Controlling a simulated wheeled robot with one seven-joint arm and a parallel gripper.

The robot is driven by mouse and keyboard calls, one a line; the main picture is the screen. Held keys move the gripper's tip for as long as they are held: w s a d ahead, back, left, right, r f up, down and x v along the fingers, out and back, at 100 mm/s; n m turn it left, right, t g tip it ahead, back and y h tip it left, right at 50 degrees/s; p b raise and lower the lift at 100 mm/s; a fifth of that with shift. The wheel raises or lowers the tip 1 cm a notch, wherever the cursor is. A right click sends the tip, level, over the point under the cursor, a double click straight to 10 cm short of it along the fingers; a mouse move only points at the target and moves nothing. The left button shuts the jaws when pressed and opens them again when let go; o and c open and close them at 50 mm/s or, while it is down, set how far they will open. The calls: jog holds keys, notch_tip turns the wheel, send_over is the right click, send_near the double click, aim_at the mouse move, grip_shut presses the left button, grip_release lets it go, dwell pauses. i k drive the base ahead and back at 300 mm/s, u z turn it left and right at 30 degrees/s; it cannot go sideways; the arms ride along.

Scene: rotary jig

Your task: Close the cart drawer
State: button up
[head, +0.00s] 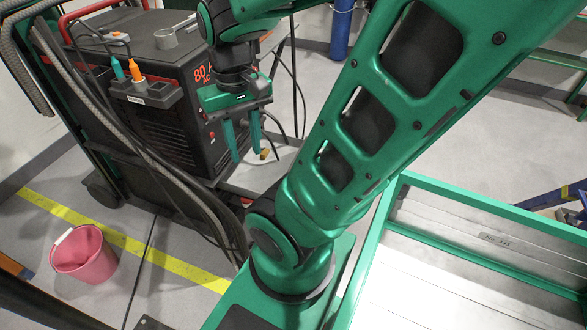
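The cart (112,150) stands at the upper left in the head view and carries a dark machine marked "80 A" (168,110). A light grey flat surface (258,178) juts out to the right at the cart's lower part. It may be the drawer or a shelf; I cannot tell which, and my arm hides part of it. My gripper (246,153) points down in front of the machine's right side, over this surface in the picture. Its two green fingers are apart with nothing visible between them. I cannot tell whether a fingertip touches anything.
A small orange-brown piece (264,153) shows beside the right fingertip. Cables and hoses (130,140) hang along the cart's left side. A pink bucket (83,253) stands on the floor near a yellow line (130,243). A blue cylinder (341,28) stands at the back.

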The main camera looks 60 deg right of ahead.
aim_at(251, 177)
jog(key=z, duration=1.6)
